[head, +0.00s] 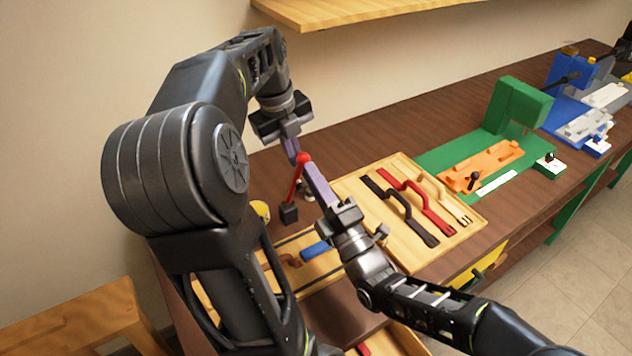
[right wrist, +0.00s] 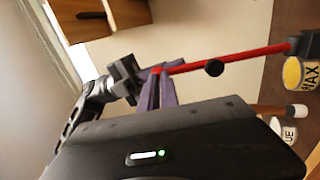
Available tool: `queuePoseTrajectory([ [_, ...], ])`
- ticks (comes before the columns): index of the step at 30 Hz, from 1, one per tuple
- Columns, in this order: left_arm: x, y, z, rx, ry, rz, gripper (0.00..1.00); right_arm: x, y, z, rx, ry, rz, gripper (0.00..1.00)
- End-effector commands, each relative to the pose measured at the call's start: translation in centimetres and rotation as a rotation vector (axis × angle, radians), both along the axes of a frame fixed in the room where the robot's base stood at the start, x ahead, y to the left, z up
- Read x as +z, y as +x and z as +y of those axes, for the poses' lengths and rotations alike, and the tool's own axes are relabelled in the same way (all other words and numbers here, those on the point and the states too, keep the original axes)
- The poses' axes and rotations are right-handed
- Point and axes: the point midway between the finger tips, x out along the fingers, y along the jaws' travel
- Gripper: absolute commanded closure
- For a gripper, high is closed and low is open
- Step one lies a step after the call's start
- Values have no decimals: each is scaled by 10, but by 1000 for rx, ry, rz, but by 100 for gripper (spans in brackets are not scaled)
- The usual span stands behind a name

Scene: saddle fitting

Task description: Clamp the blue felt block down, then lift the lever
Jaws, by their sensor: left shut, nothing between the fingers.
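A red lever (head: 295,182) with a red ball top rises from a black block (head: 289,213); its red rod also shows in the right wrist view (right wrist: 225,60). My left gripper (head: 294,153) is shut and empty, its purple fingers close beside the ball. My right gripper (head: 308,168) has its purple fingertips at the ball from the other side; I cannot tell whether they grip it. The right fingers also show in the right wrist view (right wrist: 160,88). The blue felt block (head: 317,250) lies on a wooden board, partly hidden by my right gripper. No clamp is clearly visible on it.
A wooden tray (head: 365,222) holds black, red and pale handled tools. A green fixture (head: 515,110) with an orange plate (head: 485,165) stands farther right. A yellow tin (right wrist: 292,73) stands near the lever base. A shelf (head: 340,10) hangs above.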

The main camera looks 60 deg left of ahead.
Motion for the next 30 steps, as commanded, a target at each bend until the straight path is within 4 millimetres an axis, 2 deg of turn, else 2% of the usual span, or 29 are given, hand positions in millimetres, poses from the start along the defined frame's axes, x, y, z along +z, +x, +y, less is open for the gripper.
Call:
queuePoseTrajectory([
  [1,-8,3,-14,-19,-43,15,100,6,-1,2,1,7,-1,100],
  [2,-8,3,-15,-19,-43,15,100,6,-1,2,1,8,-1,100],
  [9,-6,4,-15,-22,-43,14,80,7,-2,2,1,10,-1,100],
  [14,7,2,-13,-21,-37,9,67,7,-2,2,1,10,-1,100],
  [21,50,-10,-6,-8,-12,3,67,5,-1,1,1,7,-1,100],
  [30,69,-16,-2,2,-2,2,67,3,-1,1,1,5,-1,100],
])
